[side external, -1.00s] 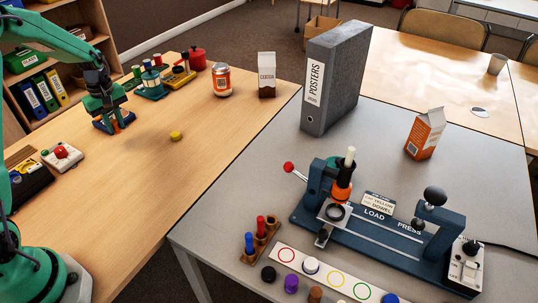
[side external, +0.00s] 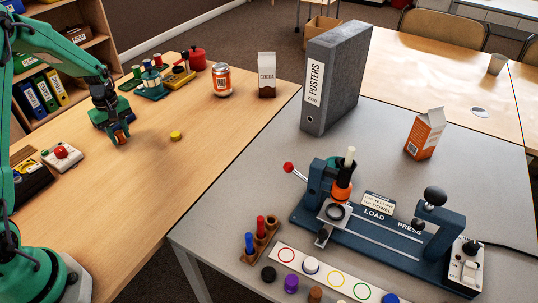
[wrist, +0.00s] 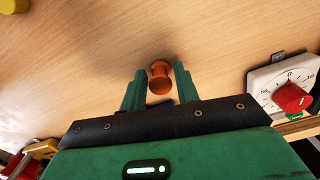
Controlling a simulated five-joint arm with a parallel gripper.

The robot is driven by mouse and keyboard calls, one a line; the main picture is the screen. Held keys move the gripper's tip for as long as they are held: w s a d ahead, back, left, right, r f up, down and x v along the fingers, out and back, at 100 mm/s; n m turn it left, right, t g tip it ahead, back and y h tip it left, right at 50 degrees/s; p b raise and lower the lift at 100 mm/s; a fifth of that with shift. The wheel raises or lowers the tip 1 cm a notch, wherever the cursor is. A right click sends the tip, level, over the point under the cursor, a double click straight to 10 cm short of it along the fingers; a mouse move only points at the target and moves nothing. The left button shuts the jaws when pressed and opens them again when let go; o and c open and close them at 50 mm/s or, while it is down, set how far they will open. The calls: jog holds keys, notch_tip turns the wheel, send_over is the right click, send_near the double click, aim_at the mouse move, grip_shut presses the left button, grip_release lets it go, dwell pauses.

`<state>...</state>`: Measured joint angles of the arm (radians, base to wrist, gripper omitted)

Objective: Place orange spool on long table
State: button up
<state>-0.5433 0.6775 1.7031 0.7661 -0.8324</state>
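The orange spool (wrist: 160,77) shows between the two green fingers of my gripper (wrist: 160,84) in the wrist view, and the fingers are closed against its sides. In the side view the spool (side external: 121,137) hangs from or stands at the tips of my gripper (side external: 119,133), over the long wooden table (side external: 215,140). Whether the spool touches the tabletop, I cannot tell.
A yellow disc (side external: 175,136) lies to the right of my gripper. A dial box (side external: 62,156) stands to its left. Coloured stands, an orange can (side external: 221,79) and a cocoa carton (side external: 267,75) are farther back. The wood in front is clear. A grey table (side external: 390,105) adjoins at right.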

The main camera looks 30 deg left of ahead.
aim_at(119, 133)
jog(key=shift+o, duration=0.9)
notch_tip(119, 133, up, 12)
jog(key=shift+r, duration=0.15)
dwell(0.6)
